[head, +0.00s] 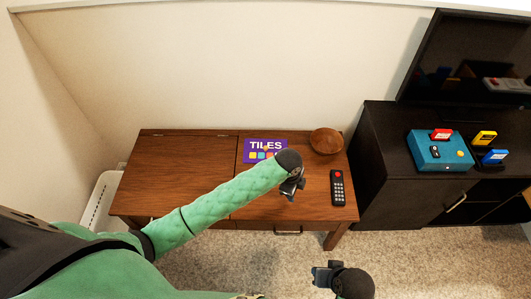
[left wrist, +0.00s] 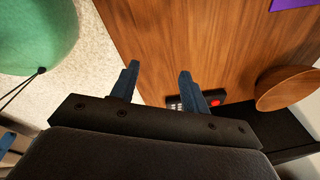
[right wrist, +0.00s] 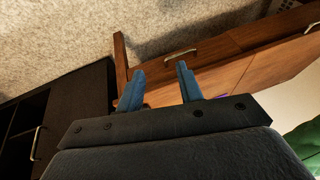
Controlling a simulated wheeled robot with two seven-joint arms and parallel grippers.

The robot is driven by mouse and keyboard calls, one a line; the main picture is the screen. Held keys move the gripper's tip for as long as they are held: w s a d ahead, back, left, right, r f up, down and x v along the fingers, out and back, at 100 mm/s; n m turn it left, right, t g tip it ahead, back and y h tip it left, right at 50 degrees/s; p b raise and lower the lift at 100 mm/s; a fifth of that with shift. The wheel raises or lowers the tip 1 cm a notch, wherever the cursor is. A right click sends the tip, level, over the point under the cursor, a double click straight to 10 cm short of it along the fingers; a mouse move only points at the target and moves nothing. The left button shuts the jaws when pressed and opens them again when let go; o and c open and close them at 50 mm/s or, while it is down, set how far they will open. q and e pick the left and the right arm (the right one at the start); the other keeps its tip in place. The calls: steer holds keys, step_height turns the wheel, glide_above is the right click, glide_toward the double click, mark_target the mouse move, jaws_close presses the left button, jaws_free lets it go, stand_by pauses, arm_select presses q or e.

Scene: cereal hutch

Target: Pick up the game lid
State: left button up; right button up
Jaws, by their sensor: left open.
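The game lid (head: 258,151) is a purple panel with the word TILES and coloured squares. It lies on the wooden table, partly covered by my left arm. A purple corner of it shows at the top of the left wrist view (left wrist: 289,4). My left gripper (head: 292,188) is open and empty over the table, to the right of and nearer than the lid. Its two blue fingers stand apart in the left wrist view (left wrist: 157,72). My right gripper (head: 322,274) is in front of the table, over the carpet. Its fingers are apart and empty in the right wrist view (right wrist: 160,72).
A wooden bowl (head: 326,141) sits right of the lid at the table's back. A black remote (head: 338,188) lies near the right edge. The wooden table (head: 170,170) is clear on its left. A dark cabinet (head: 385,165) with a teal console (head: 440,152) and cartridges stands right.

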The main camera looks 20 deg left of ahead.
mark_target(266, 147)
arm_select(q)
steer(key=w+a+m, duration=0.1)
steer(key=w+a, duration=0.1)
steer(key=w, duration=0.1)
steer(key=w+a+m+y+b, duration=0.1)
steer(key=w+a, duration=0.1)
steer(key=w, duration=0.2)
steer(key=w+a+f+m, duration=0.1)
steer(key=w+a, duration=0.2)
steer(key=shift+w+m+y, duration=0.3)
steer(key=shift+w+m, duration=0.1)
steer(key=w+a, duration=0.3)
steer(key=w+a+m+y+b, duration=0.1)
steer(key=w+a, duration=0.2)
steer(key=w+a+m, duration=0.1)
steer(key=w+a, duration=0.3)
steer(key=shift+f, duration=0.35)
steer(key=f, duration=0.2)
steer(key=w+f, duration=0.1)
steer(key=f, duration=0.1)
steer(key=shift+a, duration=0.1)
steer(key=shift+a+f, duration=0.1)
steer(key=shift+f, duration=0.4)
arm_select(e)
steer(key=shift+t+y, duration=0.5)
steer(key=a+f, duration=0.3)
steer(key=shift+w, duration=0.25)
arm_select(q)
steer(key=shift+c, duration=0.5)
jaws_close()
